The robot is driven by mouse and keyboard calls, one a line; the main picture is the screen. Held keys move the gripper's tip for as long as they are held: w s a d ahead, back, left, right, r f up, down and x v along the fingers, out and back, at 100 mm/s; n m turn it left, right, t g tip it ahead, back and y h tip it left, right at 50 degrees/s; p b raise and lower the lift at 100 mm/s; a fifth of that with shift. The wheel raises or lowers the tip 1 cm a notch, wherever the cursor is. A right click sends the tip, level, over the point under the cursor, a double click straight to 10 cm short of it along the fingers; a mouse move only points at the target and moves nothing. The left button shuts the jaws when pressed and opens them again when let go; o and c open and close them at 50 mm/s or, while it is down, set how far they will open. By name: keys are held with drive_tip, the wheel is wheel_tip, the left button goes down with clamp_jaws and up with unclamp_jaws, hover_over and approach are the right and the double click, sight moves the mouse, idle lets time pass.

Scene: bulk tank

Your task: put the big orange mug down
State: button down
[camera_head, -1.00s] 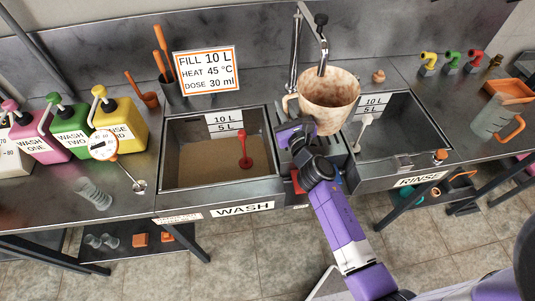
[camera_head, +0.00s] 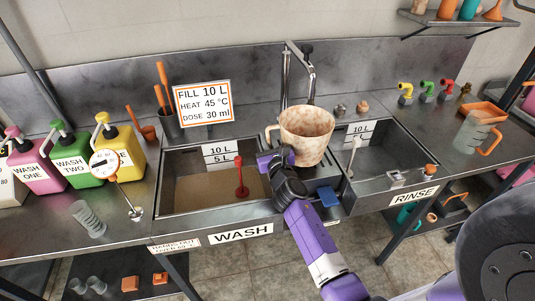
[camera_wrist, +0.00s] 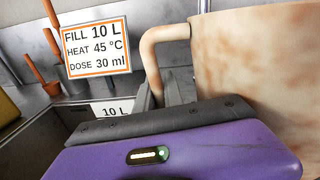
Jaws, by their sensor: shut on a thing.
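The big mug (camera_head: 307,137) is cream with mottled orange-brown stains. It is upright over the divider between the two sinks, in front of the tap, with its handle on the left. My gripper (camera_head: 274,158) reaches it from the front left and is shut on it. I cannot tell whether its base touches the surface below. In the wrist view, the mug (camera_wrist: 258,55) fills the right side and its handle (camera_wrist: 153,58) curves to the left.
The wash sink (camera_head: 165,208) is on the left with a red tool (camera_head: 241,178) in it. The rinse sink (camera_head: 388,180) is on the right. The tap (camera_head: 310,75) stands close behind the mug. A clear jug (camera_head: 470,135) is at the far right. A sign (camera_head: 203,103) stands behind the wash sink.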

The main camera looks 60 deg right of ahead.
drive_tip(key=shift+f+b, duration=1.55)
drive_tip(key=shift+f, duration=0.25)
drive_tip(key=shift+f, duration=0.1)
drive_tip(key=c, duration=1.5)
unclamp_jaws()
drive_tip(key=shift+o, duration=0.2)
drive_tip(key=b+v, duration=0.1)
drive_tip(key=v, duration=1)
drive_tip(key=shift+s, duration=0.1)
drive_tip(key=shift+s+a, duration=0.3)
drive_tip(key=shift+a, duration=0.05)
